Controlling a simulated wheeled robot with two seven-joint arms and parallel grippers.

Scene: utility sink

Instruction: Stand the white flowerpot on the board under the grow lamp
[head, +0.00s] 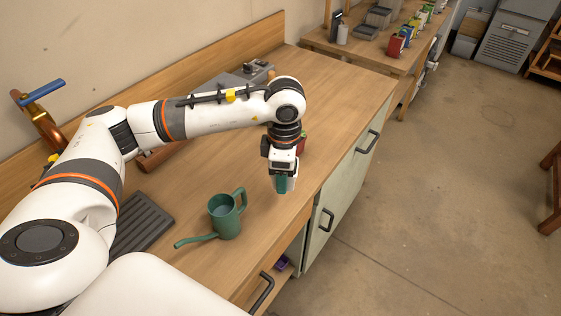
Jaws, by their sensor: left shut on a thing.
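My left gripper (283,184) points down above the wooden worktop, behind and to the right of the green watering can. It is shut on a small green thing (282,184), mostly covered by the fingers, so I cannot tell what it is. I cannot make out a white flowerpot, the board or the grow lamp in this view. My right gripper is not in view.
A green watering can (227,222) stands near the worktop's front edge, its spout pointing left. A black ribbed mat (146,222) lies to its left. A red thing (301,143) is partly hidden behind my wrist. The worktop (340,95) is clear at the back right.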

